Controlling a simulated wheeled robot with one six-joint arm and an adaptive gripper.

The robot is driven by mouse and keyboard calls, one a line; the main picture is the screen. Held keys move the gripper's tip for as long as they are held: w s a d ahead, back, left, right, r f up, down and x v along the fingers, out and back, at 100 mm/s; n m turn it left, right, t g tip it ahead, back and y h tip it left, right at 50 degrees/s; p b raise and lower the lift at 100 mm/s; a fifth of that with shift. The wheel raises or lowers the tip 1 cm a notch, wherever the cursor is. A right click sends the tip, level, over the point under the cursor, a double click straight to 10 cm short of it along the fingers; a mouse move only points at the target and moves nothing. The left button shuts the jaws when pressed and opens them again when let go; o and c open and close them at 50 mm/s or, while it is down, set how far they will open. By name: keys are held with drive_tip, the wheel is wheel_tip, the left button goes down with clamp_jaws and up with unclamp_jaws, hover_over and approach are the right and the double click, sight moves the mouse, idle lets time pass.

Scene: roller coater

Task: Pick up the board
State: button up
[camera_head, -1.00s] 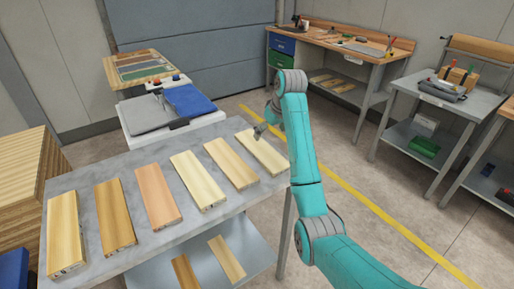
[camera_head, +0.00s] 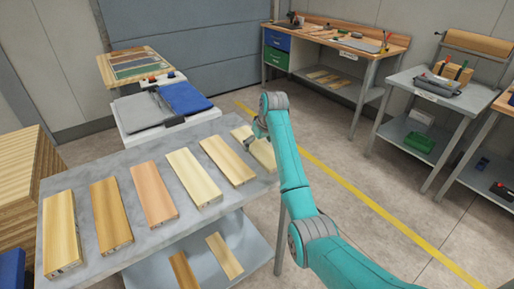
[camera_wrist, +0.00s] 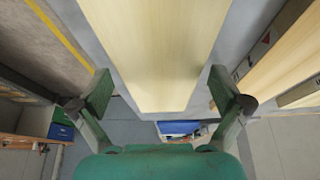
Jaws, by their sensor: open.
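Several boards lie side by side on the grey table (camera_head: 140,152). The rightmost, a pale board (camera_head: 262,154), is partly hidden behind my arm. My gripper (camera_head: 251,142) is at this board's far end, partly hidden by my own wrist. In the wrist view, the pale board (camera_wrist: 155,50) runs between the two open fingers of my gripper (camera_wrist: 160,92), with a gap on each side. I cannot tell its exact height over the board. The other boards include a pale one (camera_head: 194,177), a pinkish one (camera_head: 154,194) and a darker brown one (camera_head: 111,215).
A neighbouring board (camera_head: 228,159) lies close to the left of the rightmost one. Two more boards rest on the lower shelf (camera_head: 206,246). A cart with blue and grey cloths (camera_head: 186,97) stands behind the table. Open floor lies to the right.

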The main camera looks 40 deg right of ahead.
drive_tip(key=c, duration=1.1)
drive_tip(key=shift+o, duration=0.2)
